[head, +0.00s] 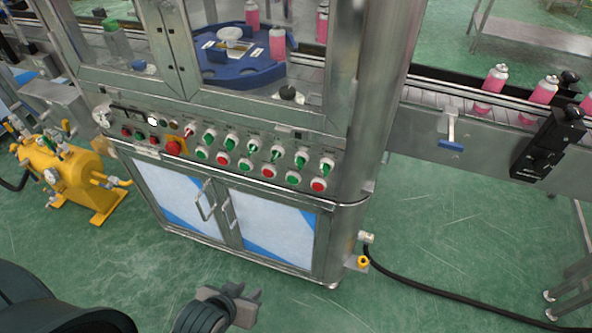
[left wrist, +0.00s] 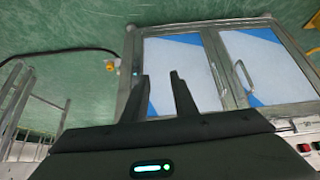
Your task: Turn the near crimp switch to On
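The control panel (head: 240,155) runs along the front of the steel machine. Its upper row has several rotary switches with white surrounds, one with a red handle (head: 190,130) at the left and green ones such as the right-end switch (head: 326,166). Labels are too small to read, so I cannot tell which is the near crimp switch. My left gripper (head: 228,298) is low in front of the cabinet, well below and apart from the panel. In the left wrist view its two fingers (left wrist: 160,98) stand apart with nothing between them. My right gripper is out of view.
Below the switches are green and red round buttons (head: 268,171) and a red emergency knob (head: 173,148). Cabinet doors (head: 225,205) with protruding handles are below. A yellow tank unit (head: 65,170) stands left; a conveyor (head: 450,105) with pink cans extends right. Floor in front is clear.

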